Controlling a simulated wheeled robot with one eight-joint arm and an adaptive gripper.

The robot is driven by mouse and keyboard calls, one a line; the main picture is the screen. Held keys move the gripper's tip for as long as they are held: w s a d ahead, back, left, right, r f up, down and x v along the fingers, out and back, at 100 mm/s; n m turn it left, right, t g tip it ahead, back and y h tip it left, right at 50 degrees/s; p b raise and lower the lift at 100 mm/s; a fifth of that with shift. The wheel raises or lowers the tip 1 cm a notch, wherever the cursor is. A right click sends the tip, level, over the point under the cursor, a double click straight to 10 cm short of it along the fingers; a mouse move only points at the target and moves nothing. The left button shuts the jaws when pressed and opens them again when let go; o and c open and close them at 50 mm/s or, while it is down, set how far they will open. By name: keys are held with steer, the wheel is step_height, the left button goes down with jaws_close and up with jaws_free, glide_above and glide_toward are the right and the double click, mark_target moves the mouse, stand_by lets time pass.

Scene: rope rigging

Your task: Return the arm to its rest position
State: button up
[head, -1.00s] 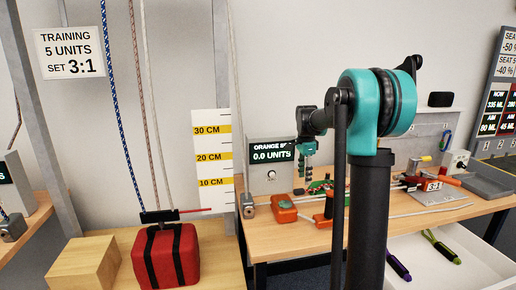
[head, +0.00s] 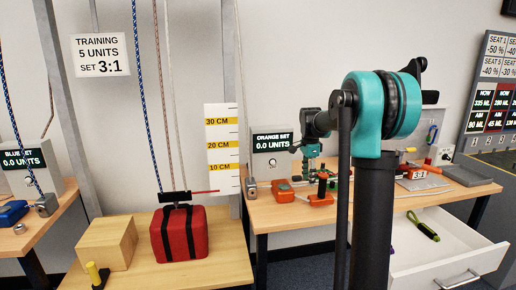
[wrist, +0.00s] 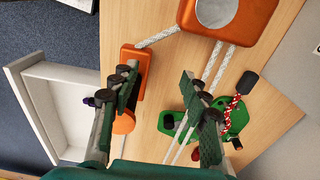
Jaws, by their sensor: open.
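My arm with its teal joint (head: 375,108) stands in the right half of the head view. My gripper (head: 311,150) hangs at its far end, in front of the back bench. In the wrist view my gripper (wrist: 158,88) is open, with its green-padded fingers apart and nothing between them. White ropes, an orange block (wrist: 132,72) and a green device (wrist: 222,118) lie on the bench below. How high the fingers are above the bench is hard to tell.
A red bag (head: 190,240) with black straps and a wooden block (head: 107,243) stand on the left platform. An open white drawer (head: 455,258) juts from the bench at the right. Ropes hang at the left. A display (head: 272,149) reads 0.0 units.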

steer(key=s+f+n+t, duration=0.1)
steer(key=s+f+n, duration=0.2)
steer(key=s, duration=0.6)
steer(key=s+f+n+t, duration=0.1)
steer(key=s+f+n, duration=0.3)
steer(key=s, duration=0.4)
steer(key=shift+s+a+n, duration=0.35)
steer(key=shift+s+n, duration=0.05)
steer(key=shift+n, duration=0.4)
steer(key=s+f+n, duration=0.2)
steer(key=s+f, duration=0.1)
steer(key=s, duration=0.2)
steer(key=s+f+n+t, duration=0.1)
steer(key=s+f+n, duration=0.1)
steer(key=s, duration=0.3)
steer(key=s+f+n+t, duration=0.1)
steer(key=s+f+n, duration=0.2)
steer(key=s+f, duration=0.1)
steer(key=shift+s+a, duration=0.3)
steer(key=shift+s, duration=0.25)
steer(key=shift+c, duration=0.4)
